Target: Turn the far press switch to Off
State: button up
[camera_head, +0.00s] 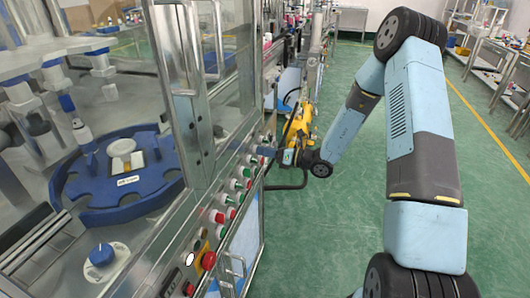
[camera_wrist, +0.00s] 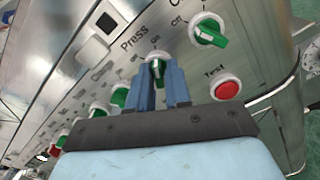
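The far press switch (camera_wrist: 155,70) is a green knob on a white round base under the "Press" label in the wrist view. Its handle stands between the two blue fingers of my gripper (camera_wrist: 160,84), with a finger close on each side. The gap between the fingers is narrow and the knob fills it, so my gripper appears shut on it. An "On" mark shows above the knob. In the head view my gripper (camera_head: 267,152) reaches the far end of the control panel (camera_head: 217,190) and hides the switch there.
Another green switch (camera_wrist: 208,32) and a red Test button (camera_wrist: 227,88) sit close right of the fingers. More green and red controls (camera_wrist: 98,110) line the panel to the left. A yellow machine (camera_head: 305,120) stands behind my gripper. Green floor to the right is open.

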grip_shut()
jog(key=shift+n, duration=0.4)
jog(key=n, duration=1.1)
dwell(0.5)
jog(key=shift+o, duration=1.8)
grip_release()
